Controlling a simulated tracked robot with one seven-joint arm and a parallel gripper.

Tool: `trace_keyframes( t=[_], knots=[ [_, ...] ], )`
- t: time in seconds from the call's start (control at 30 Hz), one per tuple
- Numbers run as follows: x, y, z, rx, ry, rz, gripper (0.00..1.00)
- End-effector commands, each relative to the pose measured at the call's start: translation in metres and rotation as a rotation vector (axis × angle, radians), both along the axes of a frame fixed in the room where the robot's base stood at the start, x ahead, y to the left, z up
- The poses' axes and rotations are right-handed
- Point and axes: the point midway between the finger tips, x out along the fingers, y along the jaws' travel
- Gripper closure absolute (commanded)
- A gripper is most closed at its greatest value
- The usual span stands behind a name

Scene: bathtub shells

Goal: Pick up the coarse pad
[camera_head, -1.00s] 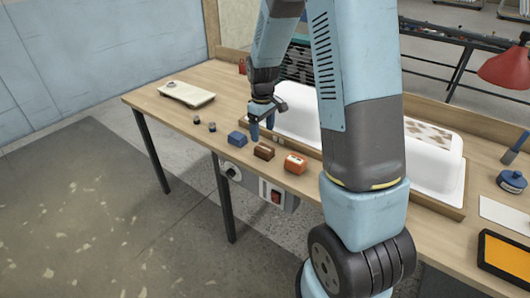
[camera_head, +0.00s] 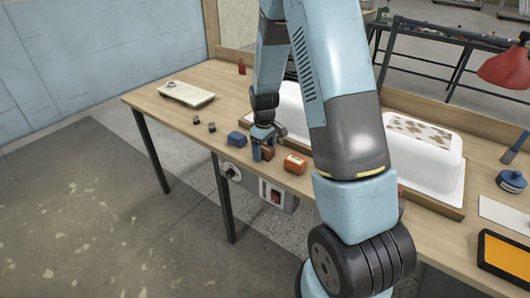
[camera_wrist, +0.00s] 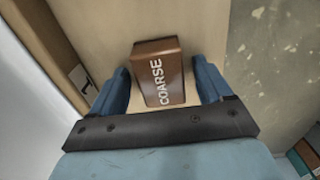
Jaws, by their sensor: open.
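The coarse pad (camera_wrist: 159,74) is a brown block with "COARSE" in white letters on it. It lies on the wooden table near the front edge. In the wrist view it sits between the two blue fingers of my gripper (camera_wrist: 163,88), with a gap on each side. In the head view my gripper (camera_head: 262,147) is low over the table at the brown pad (camera_head: 267,153), which it partly hides. My gripper is open and holds nothing.
A blue block (camera_head: 237,139) stands close on the left and an orange-red block (camera_head: 294,163) on the right. White tub shells (camera_head: 425,150) stand behind on the table (camera_head: 225,85). Two small dark pieces (camera_head: 211,127) lie further left.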

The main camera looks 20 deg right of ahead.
Motion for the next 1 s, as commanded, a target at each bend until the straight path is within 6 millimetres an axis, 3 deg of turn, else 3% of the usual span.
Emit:
trace_keyframes(
  t=[0.17, 0.73, 1.0],
  knots=[
    [0.0, 0.0002, 0.0003, 0.0, 0.0, 0.0, 0.23],
    [0.0001, 0.0006, 0.0005, 0.0, 0.0, 0.001, 0.77],
    [0.0003, 0.0007, 0.0023, 0.001, -0.001, 0.001, 0.77]
  ],
)
